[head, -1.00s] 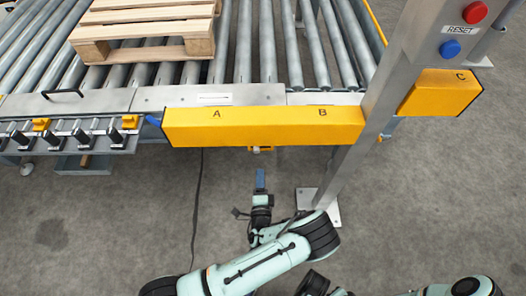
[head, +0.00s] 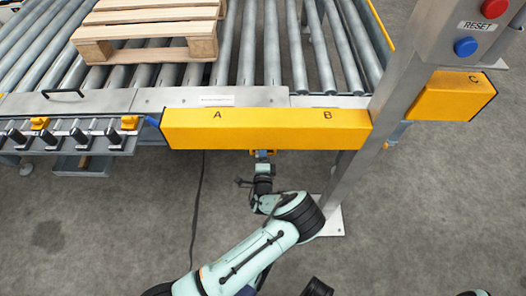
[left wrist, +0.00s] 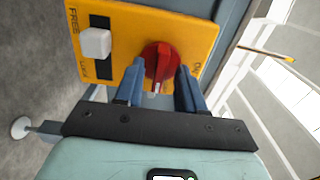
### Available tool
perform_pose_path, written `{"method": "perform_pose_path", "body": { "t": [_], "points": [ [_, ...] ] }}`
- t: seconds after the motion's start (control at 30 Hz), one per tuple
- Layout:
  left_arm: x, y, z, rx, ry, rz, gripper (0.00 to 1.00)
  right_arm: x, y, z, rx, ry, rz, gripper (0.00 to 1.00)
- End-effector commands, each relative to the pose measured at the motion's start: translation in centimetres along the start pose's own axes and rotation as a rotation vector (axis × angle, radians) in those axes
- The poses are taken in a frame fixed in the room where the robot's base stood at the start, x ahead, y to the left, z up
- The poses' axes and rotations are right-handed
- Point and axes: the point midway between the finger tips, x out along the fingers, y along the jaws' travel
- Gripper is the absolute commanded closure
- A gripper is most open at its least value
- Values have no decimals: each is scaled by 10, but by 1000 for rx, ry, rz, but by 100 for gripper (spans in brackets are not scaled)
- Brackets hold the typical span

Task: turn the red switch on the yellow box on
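In the left wrist view the yellow box (left wrist: 124,38) carries a red rotary switch (left wrist: 158,58) with a white pointer mark. The mark points down the picture, toward my gripper. Lettering at the box's right edge is partly hidden. My left gripper (left wrist: 160,70) has its two blue fingers apart, one at each side of the red switch. I cannot tell if they touch it. In the head view my left gripper (head: 263,163) reaches under the yellow beam, and the box and switch are mostly hidden there. My right gripper is not in view.
A white slider (left wrist: 96,42) marked FREE sits left of the switch. The yellow beam (head: 265,130) marked A and B overhangs my left gripper. A grey post (head: 360,150) with a red and a blue button stands at its right. A pallet (head: 150,30) rests on rollers.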

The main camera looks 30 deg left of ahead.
Motion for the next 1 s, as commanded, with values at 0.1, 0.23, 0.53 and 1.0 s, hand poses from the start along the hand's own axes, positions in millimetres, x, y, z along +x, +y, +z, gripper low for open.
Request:
{"method": "perform_pose_path", "body": {
  "t": [0.1, 0.23, 0.53, 1.0],
  "points": [
    [0, 0, 0, 0, 0, 0, 61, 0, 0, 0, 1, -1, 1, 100],
    [0, 0, 0, 0, 0, 0, 74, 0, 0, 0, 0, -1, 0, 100],
    [0, 0, 0, -3, 0, 0, 100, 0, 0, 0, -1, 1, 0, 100],
    [0, -1, 0, -212, -1, 0, 100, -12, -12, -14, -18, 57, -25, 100]
  ]
}}
